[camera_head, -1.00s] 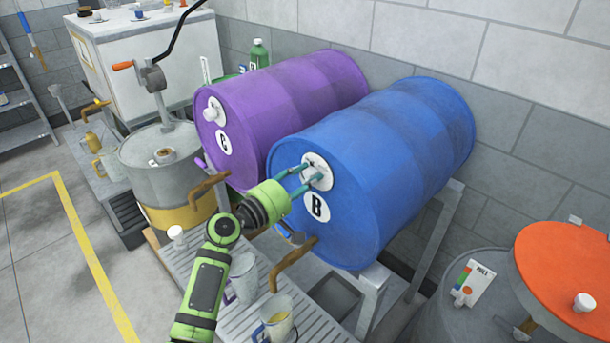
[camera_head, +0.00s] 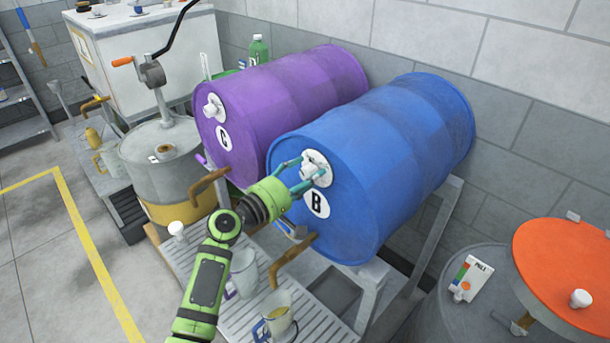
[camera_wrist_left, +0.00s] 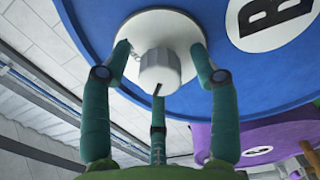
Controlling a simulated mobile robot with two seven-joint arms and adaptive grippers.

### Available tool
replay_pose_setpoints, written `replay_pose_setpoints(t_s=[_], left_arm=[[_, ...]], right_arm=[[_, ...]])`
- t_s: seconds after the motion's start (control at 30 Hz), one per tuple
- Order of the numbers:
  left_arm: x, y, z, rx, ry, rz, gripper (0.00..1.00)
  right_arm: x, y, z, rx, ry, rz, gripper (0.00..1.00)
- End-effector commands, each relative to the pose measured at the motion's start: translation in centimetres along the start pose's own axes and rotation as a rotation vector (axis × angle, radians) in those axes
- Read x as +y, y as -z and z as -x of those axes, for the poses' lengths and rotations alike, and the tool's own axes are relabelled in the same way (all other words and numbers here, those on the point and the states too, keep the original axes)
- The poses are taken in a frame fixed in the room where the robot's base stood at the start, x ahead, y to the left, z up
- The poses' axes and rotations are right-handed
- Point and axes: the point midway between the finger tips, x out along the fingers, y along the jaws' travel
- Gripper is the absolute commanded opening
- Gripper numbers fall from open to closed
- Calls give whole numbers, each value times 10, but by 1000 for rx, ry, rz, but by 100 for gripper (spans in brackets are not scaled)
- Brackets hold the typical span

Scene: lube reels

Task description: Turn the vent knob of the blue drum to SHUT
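The blue drum (camera_head: 395,150) lies on its side on a rack, its end marked B facing me. Its white vent knob (camera_head: 309,171) sits on a round white plate above the B label. In the left wrist view the vent knob (camera_wrist_left: 160,70) is close, with a dark mark on its lower edge; I cannot read any SHUT lettering. My left gripper (camera_head: 304,173) is at the knob. Its teal fingers (camera_wrist_left: 160,75) are spread around the knob, with gaps visible at the sides, so it looks open. My right gripper is not in view.
A purple drum (camera_head: 285,105) marked C lies to the left of the blue one. Brown taps (camera_head: 292,262) stick out below the drums, above a slatted tray (camera_head: 200,252) with jugs. An orange-lidded drum (camera_head: 570,265) stands at the right.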

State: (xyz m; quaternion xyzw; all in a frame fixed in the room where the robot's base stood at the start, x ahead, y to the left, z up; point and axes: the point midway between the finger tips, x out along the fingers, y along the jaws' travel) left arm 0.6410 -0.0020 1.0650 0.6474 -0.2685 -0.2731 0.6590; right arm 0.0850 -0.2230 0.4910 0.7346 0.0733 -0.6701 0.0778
Motion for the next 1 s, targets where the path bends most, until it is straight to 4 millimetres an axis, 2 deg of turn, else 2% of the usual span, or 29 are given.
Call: replay_pose_setpoints(t_s=[0.23, 0.37, 0.8, 1.0], left_arm=[[0, 0, 1, 1, 0, -2, 61], [-1, 1, 10, 2, 1, -1, 61], [-1, 0, 96, 1, 3, -2, 61], [-1, 0, 117, 1, 1, 0, 61]], right_arm=[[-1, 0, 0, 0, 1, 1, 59], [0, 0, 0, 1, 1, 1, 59], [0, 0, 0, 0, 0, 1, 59], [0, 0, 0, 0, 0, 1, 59]])
